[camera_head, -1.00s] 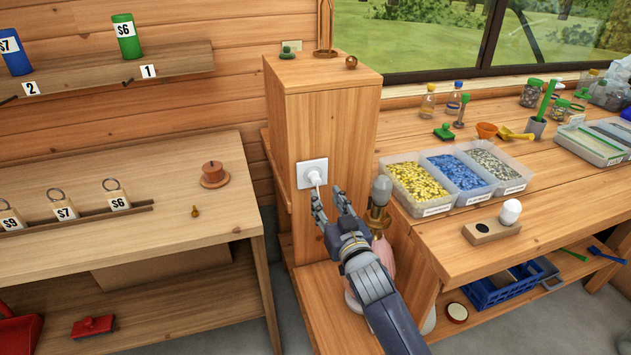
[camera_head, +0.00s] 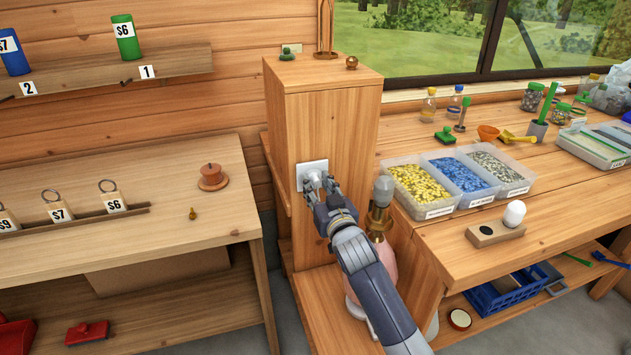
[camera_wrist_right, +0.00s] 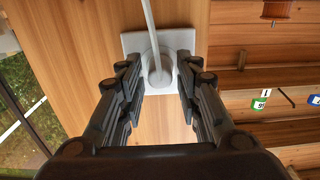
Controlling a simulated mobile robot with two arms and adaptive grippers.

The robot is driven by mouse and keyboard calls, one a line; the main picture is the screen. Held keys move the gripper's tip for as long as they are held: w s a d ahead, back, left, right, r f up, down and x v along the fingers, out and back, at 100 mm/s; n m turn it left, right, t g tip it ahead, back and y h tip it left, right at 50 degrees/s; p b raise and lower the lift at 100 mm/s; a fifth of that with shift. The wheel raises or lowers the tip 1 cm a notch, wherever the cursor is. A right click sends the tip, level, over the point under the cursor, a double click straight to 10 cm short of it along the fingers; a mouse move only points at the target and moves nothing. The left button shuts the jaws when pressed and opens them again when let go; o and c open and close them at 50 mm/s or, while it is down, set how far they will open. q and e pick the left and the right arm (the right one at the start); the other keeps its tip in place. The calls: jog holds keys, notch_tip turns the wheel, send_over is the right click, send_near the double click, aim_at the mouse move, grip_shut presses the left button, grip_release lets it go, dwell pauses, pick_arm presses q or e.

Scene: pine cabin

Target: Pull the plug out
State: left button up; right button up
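A white plug (camera_head: 314,179) sits in a white wall socket (camera_head: 306,166) on the front of the wooden post. In the right wrist view the plug (camera_wrist_right: 156,68) is in the socket plate (camera_wrist_right: 129,44), with its pale cord (camera_wrist_right: 149,18) running up the picture. My right gripper (camera_head: 321,186) is at the socket. In the wrist view its fingers (camera_wrist_right: 157,85) are open, one on each side of the plug, with small gaps showing between fingers and plug. My left gripper is not in view.
The wooden post (camera_head: 337,125) stands between a left bench (camera_head: 120,200) and a right bench (camera_head: 450,250). A bottle with a grey top (camera_head: 383,190) stands just right of my right gripper. Open bins of coloured pieces (camera_head: 420,190) sit on the right bench.

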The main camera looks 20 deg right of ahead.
aim_at(317, 185)
grip_shut()
jog(key=shift+s+r+p, duration=0.1)
jog(key=shift+s+p, duration=0.5)
jog(key=shift+s, duration=0.2)
jog(key=shift+s+p, duration=0.75)
jog(key=shift+s, duration=0.55)
jog(key=shift+f, duration=0.2)
